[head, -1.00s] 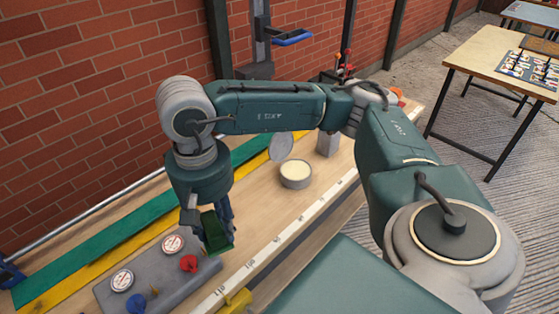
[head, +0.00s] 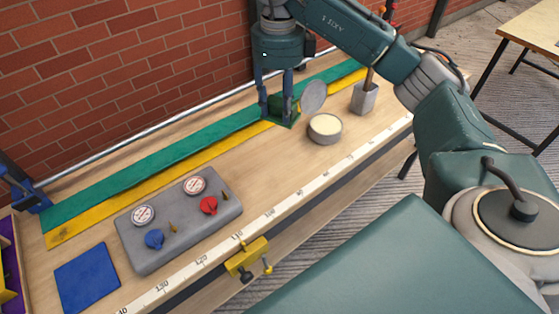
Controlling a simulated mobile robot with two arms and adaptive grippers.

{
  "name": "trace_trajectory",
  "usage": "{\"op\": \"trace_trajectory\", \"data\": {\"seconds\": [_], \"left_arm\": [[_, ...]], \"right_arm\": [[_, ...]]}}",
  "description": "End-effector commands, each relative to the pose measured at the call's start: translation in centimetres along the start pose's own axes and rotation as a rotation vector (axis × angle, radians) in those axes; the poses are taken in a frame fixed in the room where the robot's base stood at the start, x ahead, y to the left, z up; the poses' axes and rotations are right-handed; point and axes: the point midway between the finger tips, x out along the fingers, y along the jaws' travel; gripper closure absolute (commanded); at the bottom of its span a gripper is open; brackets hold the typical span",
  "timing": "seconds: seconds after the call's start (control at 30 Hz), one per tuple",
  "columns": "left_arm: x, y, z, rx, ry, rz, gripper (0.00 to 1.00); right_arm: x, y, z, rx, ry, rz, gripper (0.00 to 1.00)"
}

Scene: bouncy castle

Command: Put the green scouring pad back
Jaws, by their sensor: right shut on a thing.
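My right gripper (head: 280,108) points down at the far part of the workbench. It is shut on the green scouring pad (head: 285,118), which shows low between the fingers. The pad is over or on the yellow strip, left of an open round tin (head: 325,131) with cream contents. The tin's grey lid (head: 314,96) stands raised close to the right of the gripper. I cannot tell whether the pad touches the bench. My left gripper is not in view.
A green strip (head: 150,165) and a yellow strip (head: 130,193) run along the bench. A grey panel (head: 185,232) with dials and knobs and a blue square (head: 86,278) lie nearer. A grey holder (head: 364,99) stands right of the tin. A yellow clamp (head: 248,255) grips the front edge.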

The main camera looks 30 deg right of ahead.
Motion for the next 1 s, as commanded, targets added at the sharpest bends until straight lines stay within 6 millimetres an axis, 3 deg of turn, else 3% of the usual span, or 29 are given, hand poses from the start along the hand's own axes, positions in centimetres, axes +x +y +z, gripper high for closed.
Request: {"op": "trace_trajectory", "data": {"seconds": [0.1,0.4,1.0], "left_arm": [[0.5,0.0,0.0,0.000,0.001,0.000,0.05],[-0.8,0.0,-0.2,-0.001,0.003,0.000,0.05],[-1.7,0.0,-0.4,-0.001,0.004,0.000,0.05]], "right_arm": [[3.7,0.2,-0.1,-0.004,0.007,0.006,0.83],[10.9,0.1,-0.2,-0.004,0.005,0.003,0.83],[17.7,0.1,-0.1,-0.005,0.002,0.001,0.83]]}}
